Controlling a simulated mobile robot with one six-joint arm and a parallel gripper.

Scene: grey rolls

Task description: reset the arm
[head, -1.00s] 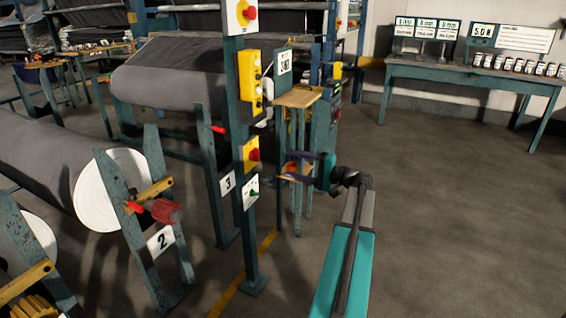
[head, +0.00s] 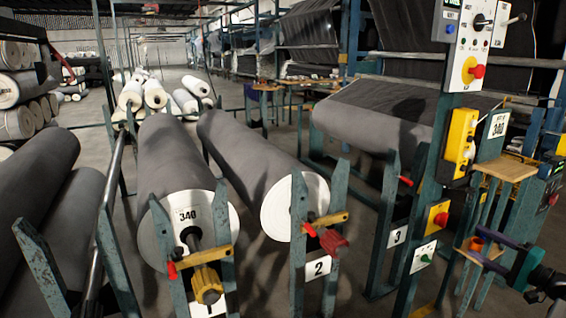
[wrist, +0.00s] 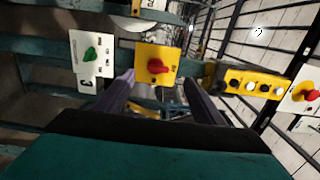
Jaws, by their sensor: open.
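My gripper (head: 478,246) shows at the lower right of the head view, its dark purple fingers apart and pointing left. In the wrist view, the two fingers of my gripper (wrist: 160,84) stand apart with nothing held between them. Beyond them is a yellow switch box (wrist: 157,62) with a red knob, which also shows on the green post in the head view (head: 437,216). I cannot tell the exact gap between fingers and box.
A white panel with a green knob (head: 423,256) is below the yellow box. A stand with a wooden top (head: 508,168) is close to my arm. Grey rolls (head: 180,160) lie on green frames at left and centre.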

